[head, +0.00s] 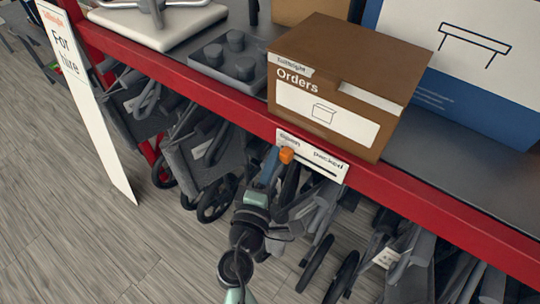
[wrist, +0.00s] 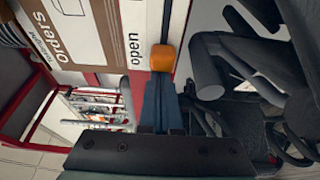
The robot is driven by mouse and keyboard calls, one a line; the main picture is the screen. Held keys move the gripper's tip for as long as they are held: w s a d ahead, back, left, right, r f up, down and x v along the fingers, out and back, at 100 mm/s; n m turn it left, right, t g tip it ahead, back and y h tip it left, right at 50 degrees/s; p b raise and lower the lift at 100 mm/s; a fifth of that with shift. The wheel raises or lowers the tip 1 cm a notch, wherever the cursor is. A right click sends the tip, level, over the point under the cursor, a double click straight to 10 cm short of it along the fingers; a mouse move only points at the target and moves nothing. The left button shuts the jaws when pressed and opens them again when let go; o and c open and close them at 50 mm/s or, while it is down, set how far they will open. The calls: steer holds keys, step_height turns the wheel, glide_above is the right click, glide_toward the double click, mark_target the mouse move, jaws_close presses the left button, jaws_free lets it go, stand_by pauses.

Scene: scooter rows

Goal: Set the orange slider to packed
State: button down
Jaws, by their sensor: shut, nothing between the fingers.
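The orange slider (head: 287,155) sits on a white label strip (head: 318,159) on the red shelf edge. The strip reads "open" at its left end and "packed" at its right, with a dark slot below the words. The slider is at the "open" end. My gripper (head: 271,163) is shut, its blue-grey fingers just left of the slider in the head view. In the wrist view the slider (wrist: 162,57) is right at the tips of my gripper (wrist: 159,82), beside the word "open". I cannot tell whether they touch. "Packed" is out of the wrist view.
A brown "Orders" box (head: 338,85) stands on the shelf just above the strip. Folded scooters (head: 205,160) are packed closely under the red shelf beam (head: 440,215). A tall white "For hire" sign (head: 90,100) stands at the left. The floor (head: 60,220) in front is clear.

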steer(key=s+d, duration=0.1)
steer(key=d, duration=0.1)
steer(key=s+d, duration=0.4)
steer(key=d, duration=0.1)
steer(key=shift+d, duration=0.1)
